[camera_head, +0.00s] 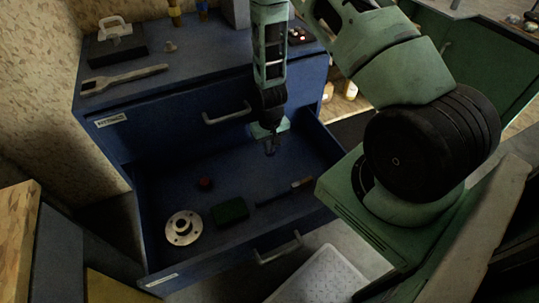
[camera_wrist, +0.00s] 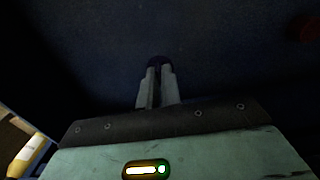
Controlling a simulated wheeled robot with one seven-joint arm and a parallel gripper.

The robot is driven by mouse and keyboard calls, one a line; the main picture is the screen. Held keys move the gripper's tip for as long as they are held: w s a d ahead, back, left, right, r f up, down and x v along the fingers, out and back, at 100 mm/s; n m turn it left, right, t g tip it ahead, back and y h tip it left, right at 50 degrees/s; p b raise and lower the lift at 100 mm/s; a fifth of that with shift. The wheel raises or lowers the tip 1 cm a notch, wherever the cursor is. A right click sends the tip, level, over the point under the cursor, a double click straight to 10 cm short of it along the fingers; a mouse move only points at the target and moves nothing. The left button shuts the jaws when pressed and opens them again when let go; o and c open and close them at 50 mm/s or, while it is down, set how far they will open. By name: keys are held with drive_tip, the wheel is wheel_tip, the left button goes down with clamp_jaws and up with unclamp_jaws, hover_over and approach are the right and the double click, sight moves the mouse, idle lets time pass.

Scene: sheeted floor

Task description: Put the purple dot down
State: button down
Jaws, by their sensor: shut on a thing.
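My gripper (camera_head: 270,149) points down into the open blue drawer, above its floor at the back right. In the wrist view my gripper (camera_wrist: 158,78) has its two fingers close together. A small dark purplish thing, the purple dot (camera_wrist: 159,62), shows at the fingertips, and my gripper is shut on it. Most of it is hidden by the fingers, and it is too dark and small to make out in the head view. The fingertips look to be above the drawer floor; the exact gap cannot be told.
A wrench (camera_head: 124,80) lies on the cabinet top. The upper drawer is shut.

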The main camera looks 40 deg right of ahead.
sight(270, 163)
wheel_tip(270, 163, down, 5)
drive_tip(key=shift+w+f, duration=0.2)
drive_tip(key=shift+f, duration=0.15)
drive_tip(key=shift+f, duration=0.1)
drive_tip(key=c, duration=1.6)
unclamp_jaws()
drive_tip(key=shift+r, duration=3.85)
